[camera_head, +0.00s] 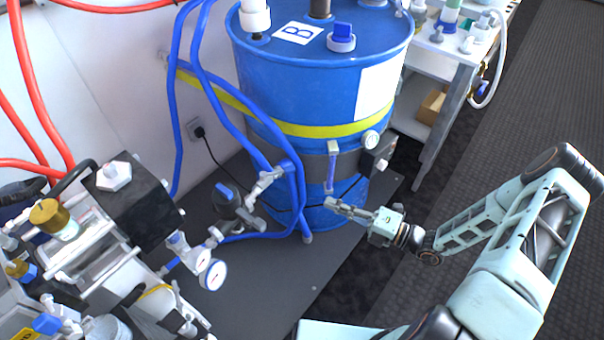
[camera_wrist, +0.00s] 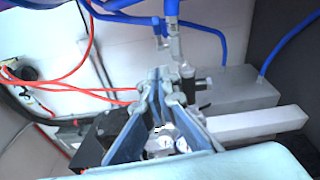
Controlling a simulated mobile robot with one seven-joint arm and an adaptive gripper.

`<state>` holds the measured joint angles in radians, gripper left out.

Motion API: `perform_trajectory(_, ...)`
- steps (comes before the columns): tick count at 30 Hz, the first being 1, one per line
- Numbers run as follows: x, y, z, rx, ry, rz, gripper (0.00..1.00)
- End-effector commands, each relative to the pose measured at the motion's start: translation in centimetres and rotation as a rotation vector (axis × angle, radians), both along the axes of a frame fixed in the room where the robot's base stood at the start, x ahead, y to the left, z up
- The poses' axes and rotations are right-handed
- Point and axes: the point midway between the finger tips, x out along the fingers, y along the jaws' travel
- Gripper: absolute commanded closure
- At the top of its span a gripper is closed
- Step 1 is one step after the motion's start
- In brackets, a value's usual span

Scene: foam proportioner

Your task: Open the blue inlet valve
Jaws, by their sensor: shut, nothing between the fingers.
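My gripper (camera_head: 334,205) is shut and empty, in front of the lower part of the blue drum, pointing left. In the wrist view its fingertips (camera_wrist: 155,92) meet in the middle. I cannot tell for sure which part is the blue inlet valve. A grey valve fitting (camera_head: 266,184) joins the blue hoses left of my gripper, apart from it. A dark round unit with a blue cap (camera_head: 225,191) sits beside that fitting. In the wrist view, a grey fitting (camera_wrist: 173,46) on blue hoses stands beyond the fingertips, with a dark part (camera_wrist: 187,84) below it.
The large blue drum (camera_head: 305,90) with a yellow strap stands behind my gripper. A pump unit (camera_head: 125,205) with gauges (camera_head: 213,274) is at left. Blue hoses (camera_head: 183,90) loop down the wall. The dark floor plate (camera_head: 285,285) is clear at front.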

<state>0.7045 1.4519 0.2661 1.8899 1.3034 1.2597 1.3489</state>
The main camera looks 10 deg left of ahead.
Motion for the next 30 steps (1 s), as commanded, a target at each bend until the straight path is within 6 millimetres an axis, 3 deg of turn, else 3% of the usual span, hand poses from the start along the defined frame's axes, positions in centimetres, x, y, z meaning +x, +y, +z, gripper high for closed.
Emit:
perform_trajectory(8,0.1,1.0,-0.1,0.047,0.106,-0.032,1.00)
perform_trajectory(22,3.6,9.6,-0.1,0.045,0.102,-0.029,1.00)
perform_trajectory(30,6.8,10.6,-0.1,0.042,0.099,-0.030,1.00)
